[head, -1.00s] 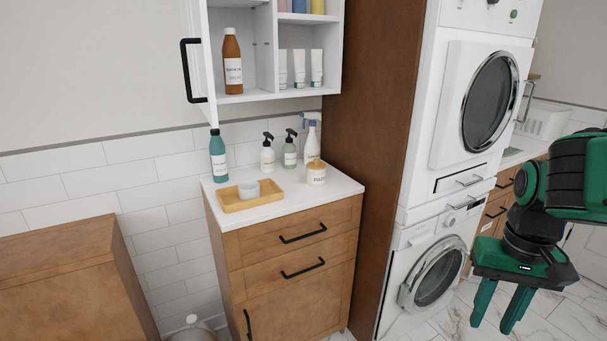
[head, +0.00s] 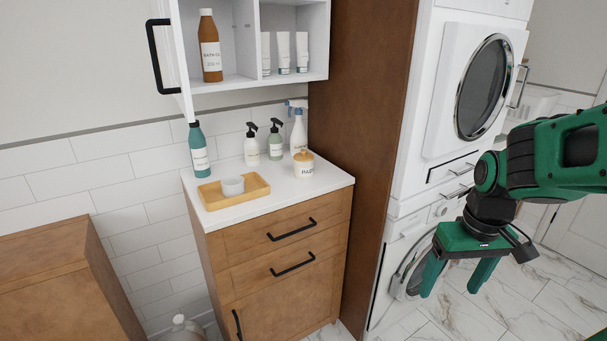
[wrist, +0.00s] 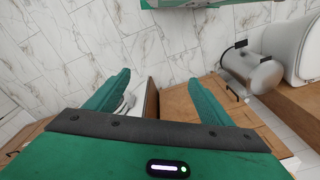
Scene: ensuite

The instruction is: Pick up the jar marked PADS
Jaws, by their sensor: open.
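The jar marked PADS (head: 303,167) is a small white jar with a wooden-looking lid. It stands upright on the white top of the wooden cabinet (head: 335,183), toward the right. Its label is only partly legible. My gripper (head: 455,284) is at the right in the head view, in front of the washer and below the level of the countertop. It is apart from the jar. Its green fingers point down, open and empty. In the wrist view the two fingers (wrist: 155,92) are spread apart, and the jar does not show there.
Behind stand a teal bottle (head: 199,152), pump bottles (head: 276,143) and a spray bottle (head: 298,128). An open wall cabinet (head: 240,84) hangs above. A tall brown panel (head: 368,130) borders the right.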

